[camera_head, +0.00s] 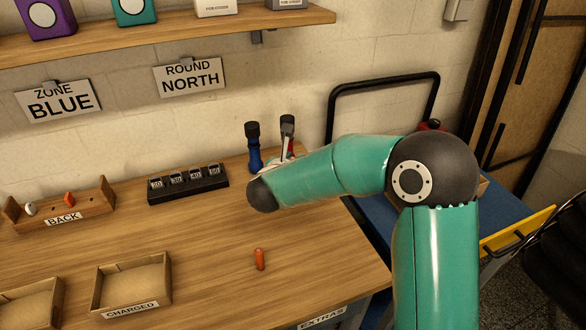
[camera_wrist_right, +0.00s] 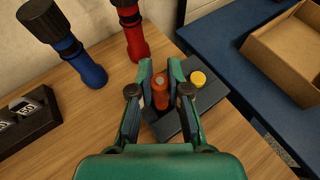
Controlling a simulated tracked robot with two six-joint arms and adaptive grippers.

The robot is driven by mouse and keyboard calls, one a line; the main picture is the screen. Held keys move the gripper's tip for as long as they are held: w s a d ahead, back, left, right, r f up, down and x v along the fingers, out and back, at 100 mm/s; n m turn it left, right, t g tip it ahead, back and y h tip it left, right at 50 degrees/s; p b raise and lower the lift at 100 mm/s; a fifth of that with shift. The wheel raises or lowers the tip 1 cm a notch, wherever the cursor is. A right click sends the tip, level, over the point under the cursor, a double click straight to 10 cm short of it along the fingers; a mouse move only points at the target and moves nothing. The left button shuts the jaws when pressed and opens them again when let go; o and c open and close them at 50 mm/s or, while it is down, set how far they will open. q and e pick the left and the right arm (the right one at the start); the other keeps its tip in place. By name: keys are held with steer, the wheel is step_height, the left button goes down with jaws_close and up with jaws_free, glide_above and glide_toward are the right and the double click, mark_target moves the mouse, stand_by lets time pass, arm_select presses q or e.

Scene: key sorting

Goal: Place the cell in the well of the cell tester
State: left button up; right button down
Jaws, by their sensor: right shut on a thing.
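My right gripper (camera_wrist_right: 160,76) is shut on an orange cell (camera_wrist_right: 161,93), which shows between its two fingers in the right wrist view. The cell tester (camera_wrist_right: 205,103) is a dark grey box with a round yellow top piece. The held cell is over the tester's left part; the fingers and cell hide the well, and I cannot tell whether the cell's lower end is inside it. In the head view my right arm hides the tester and most of the gripper. Another orange cell (camera_head: 259,259) stands on the open table. My left gripper is not in view.
A blue flashlight (camera_head: 254,148) and a red flashlight (camera_wrist_right: 134,32) stand close behind the tester. A black block with number dials (camera_head: 188,184) is left of them. The BACK rack (camera_head: 88,213) and CHARGED tray (camera_head: 131,310) lie further left. A cardboard box (camera_wrist_right: 288,45) sits right.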

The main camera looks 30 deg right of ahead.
steer(key=shift+f, duration=1.35)
steer(key=shift+f+b, duration=0.2)
steer(key=shift+b, duration=0.1)
steer(key=c, duration=1.1)
jaws_free()
steer(key=shift+r, duration=0.1)
steer(key=shift+c, duration=0.2)
steer(key=shift+r+p, duration=0.2)
steer(key=shift+p, duration=0.15)
steer(key=b+v, duration=0.1)
steer(key=v, duration=1.1)
